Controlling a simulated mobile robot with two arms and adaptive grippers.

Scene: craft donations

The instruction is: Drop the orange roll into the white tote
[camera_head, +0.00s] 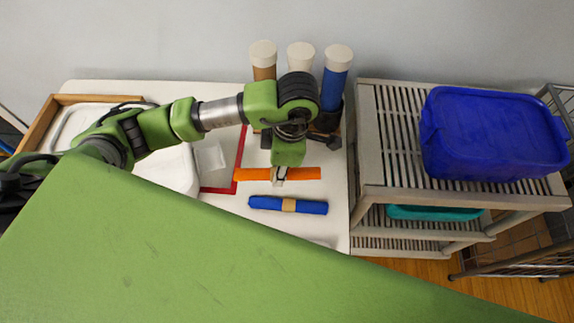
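The orange roll (306,173) lies left to right on the white table, with a pale patch near its middle. My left arm comes in from the left and reaches over the roll. My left gripper (280,174) is at the roll's middle, mostly hidden under the green wrist. I cannot tell whether its fingers are open or shut, or touching the roll. A white, shallow-looking container (178,170), seemingly the white tote, is on the left, partly covered by my arm. My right gripper is not in view.
A blue roll with a tan band (289,205) lies just in front of the orange one. Several capped tubes (338,72) stand behind my wrist. A slatted shelf (372,150) with a blue bin (490,135) stands right. A red-edged item (238,160) lies left of the roll.

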